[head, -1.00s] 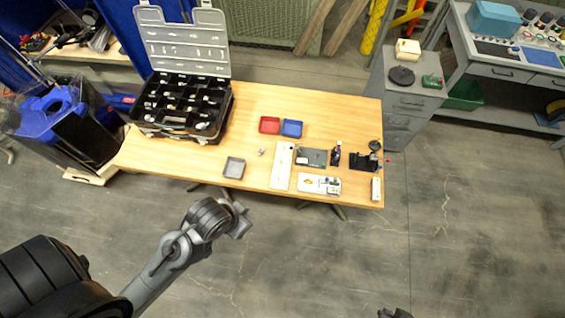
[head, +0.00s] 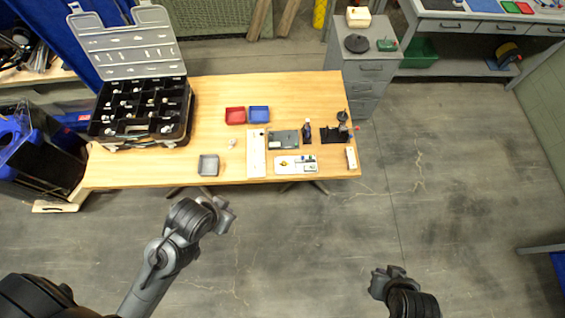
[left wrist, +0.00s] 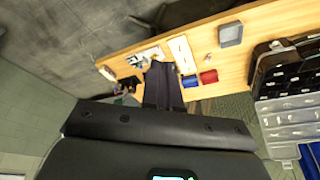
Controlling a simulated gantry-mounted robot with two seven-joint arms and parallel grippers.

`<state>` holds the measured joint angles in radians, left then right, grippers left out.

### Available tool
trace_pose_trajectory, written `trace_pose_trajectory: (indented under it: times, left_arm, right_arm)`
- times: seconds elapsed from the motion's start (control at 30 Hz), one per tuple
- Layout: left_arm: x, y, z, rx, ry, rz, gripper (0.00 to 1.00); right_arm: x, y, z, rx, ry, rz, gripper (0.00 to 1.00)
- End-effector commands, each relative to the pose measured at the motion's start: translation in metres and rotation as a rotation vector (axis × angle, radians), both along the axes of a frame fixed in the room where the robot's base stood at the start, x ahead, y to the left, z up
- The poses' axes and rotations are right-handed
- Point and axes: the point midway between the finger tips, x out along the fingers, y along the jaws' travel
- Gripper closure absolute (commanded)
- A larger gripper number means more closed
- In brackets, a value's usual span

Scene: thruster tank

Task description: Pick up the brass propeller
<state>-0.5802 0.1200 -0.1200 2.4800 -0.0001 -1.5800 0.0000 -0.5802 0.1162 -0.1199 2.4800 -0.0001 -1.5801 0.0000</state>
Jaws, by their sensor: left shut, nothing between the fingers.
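A tiny yellow, brass-coloured piece (head: 284,163) lies on a small white tray (head: 306,168) near the table's front edge. It may be the brass propeller, but it is too small to be sure. A small pale part (head: 232,142) lies alone on the wood behind the grey bin. My left gripper (head: 226,212) is shut and empty, in front of the table and apart from everything. Its dark fingers also show in the left wrist view (left wrist: 163,88), together in front of the table. My right gripper (head: 380,278) is low at the right, far from the table, its jaws unclear.
A wooden table (head: 215,90) holds an open black organizer case (head: 140,143), red (head: 235,116) and blue (head: 259,114) bins, a grey bin (head: 208,165), a long white block (head: 256,155), a grey plate (head: 283,139) and a black stand (head: 333,134). Open floor lies before the table.

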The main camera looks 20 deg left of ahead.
Motion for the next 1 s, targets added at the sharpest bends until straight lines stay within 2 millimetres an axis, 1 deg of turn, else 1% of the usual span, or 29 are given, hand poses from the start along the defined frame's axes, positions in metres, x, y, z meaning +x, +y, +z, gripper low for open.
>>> trace_pose_trajectory:
  times: [0.47,0.5,0.8,1.0]
  left_arm:
    - [0.0,0.0,0.0,0.0,0.0,0.0,1.0]
    - [0.0,0.0,0.0,0.0,0.0,0.0,0.94]
    - [0.0001,0.0,0.0,0.0,0.0,0.0,0.48]
    - [0.0001,0.0001,0.0,0.0,0.0,0.0,0.48]
  right_arm:
    - [0.0,0.0002,-0.0001,0.001,0.0,-0.001,1.0]
    - [-0.0001,0.0,-0.0001,0.0,0.0,0.0,1.0]
    - [-0.0003,-0.002,-0.0003,-0.008,0.001,0.006,1.0]
    - [-0.0002,-0.002,-0.0003,-0.008,0.001,0.006,1.0]
